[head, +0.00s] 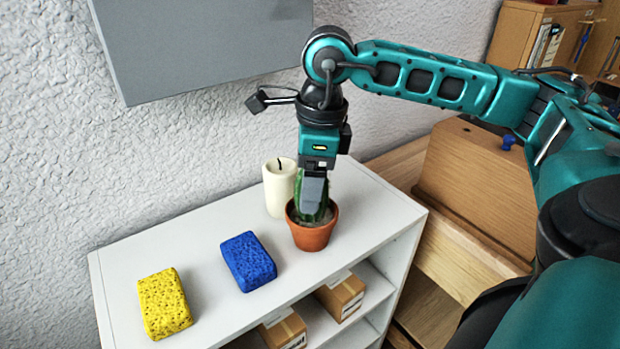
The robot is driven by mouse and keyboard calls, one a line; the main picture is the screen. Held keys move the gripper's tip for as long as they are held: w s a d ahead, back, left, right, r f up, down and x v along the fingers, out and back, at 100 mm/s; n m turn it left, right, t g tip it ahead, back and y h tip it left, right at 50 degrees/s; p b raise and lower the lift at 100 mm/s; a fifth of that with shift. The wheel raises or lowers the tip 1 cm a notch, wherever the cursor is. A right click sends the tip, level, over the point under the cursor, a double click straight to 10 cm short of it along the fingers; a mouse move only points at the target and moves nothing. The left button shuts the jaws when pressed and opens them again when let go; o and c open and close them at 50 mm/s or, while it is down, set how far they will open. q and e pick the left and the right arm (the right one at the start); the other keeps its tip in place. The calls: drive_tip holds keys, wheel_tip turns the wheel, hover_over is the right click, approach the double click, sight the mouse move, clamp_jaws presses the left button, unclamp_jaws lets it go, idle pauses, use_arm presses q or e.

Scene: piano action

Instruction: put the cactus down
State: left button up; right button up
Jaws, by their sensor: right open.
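The cactus (326,211) is green and grows in a terracotta pot (312,236). The pot stands upright on the white shelf top (215,290), near its right end. My right gripper (314,205) points straight down over the pot, its fingers around or in front of the cactus. The fingers hide most of the cactus, and the near finger reaches down to about the pot's rim. The right gripper is open. My left gripper is not in view.
A cream candle (279,188) stands just behind and left of the pot. A blue sponge (248,262) and a yellow sponge (164,304) lie further left. Cardboard boxes (341,296) sit on the shelf below. A wooden piano-like cabinet (475,185) is to the right. A grey panel (200,45) hangs on the wall.

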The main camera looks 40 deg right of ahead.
drive_tip(key=shift+r, duration=0.3)
drive_tip(key=r, duration=0.7)
drive_tip(key=s+d+r+p, duration=0.1)
drive_tip(key=r, duration=0.3)
drive_tip(key=shift+r, duration=0.3)
